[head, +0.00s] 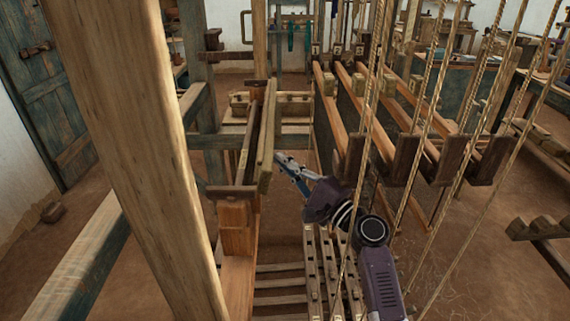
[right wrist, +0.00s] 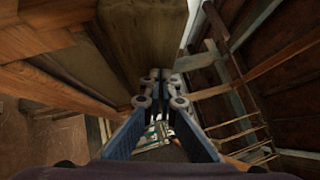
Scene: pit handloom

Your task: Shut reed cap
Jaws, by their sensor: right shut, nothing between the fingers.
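What looks like the reed cap (head: 267,138) is a long pale wooden bar. It stands beside a darker upright frame (head: 248,135) on a wooden post, left of centre in the head view. A gap shows between bar and frame. My right gripper (head: 281,157) is shut and empty, just right of the bar's lower part. In the right wrist view its fingertips (right wrist: 161,78) come together close below a broad wooden piece (right wrist: 145,38), probably the cap. I cannot tell whether they touch it. My left gripper is in neither view.
A thick pale post (head: 135,150) stands close on the left. Several ropes (head: 365,130) hang on the right, before long wooden beams with dark end blocks (head: 405,158). Slatted treadles (head: 325,265) lie below my right arm. Bare floor shows at the lower right.

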